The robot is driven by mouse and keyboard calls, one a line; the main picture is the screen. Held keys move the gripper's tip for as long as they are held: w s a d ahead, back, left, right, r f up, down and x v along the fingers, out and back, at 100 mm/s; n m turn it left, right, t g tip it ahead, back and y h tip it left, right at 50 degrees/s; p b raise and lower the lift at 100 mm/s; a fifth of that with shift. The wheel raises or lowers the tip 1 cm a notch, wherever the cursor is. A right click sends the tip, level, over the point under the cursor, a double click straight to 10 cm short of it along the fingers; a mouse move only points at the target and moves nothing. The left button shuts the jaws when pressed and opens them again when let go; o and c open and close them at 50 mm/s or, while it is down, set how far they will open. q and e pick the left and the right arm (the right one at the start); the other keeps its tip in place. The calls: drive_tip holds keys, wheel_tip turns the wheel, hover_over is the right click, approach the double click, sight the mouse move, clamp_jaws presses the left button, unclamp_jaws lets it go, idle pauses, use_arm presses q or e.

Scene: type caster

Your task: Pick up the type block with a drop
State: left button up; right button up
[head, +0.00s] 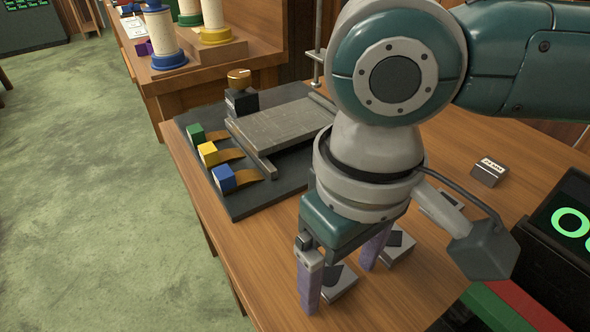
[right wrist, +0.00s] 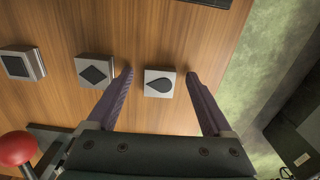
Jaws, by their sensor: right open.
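The type block with a drop (right wrist: 159,83) is a small pale metal block with a black drop on its top, lying on the wooden table. In the right wrist view it sits between the two fingers of my open right gripper (right wrist: 158,76), with a gap on each side. In the head view my right gripper (head: 340,288) points down, with its purple-grey fingers around the nearest block (head: 342,284), whose face is partly hidden. I cannot tell exactly how far down the fingertips reach. My left gripper is not in view.
A diamond block (right wrist: 94,72) lies just left of the drop block, outside the finger, and another dark-faced block (right wrist: 20,64) lies further left. A lettered block (head: 490,172) lies further back. A dark board (head: 250,205) with coloured cubes fills the table's left side. A red knob (right wrist: 17,148) is nearby.

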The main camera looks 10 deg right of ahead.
drive_tip(key=shift+f, duration=0.1)
clamp_jaws()
idle(0.7)
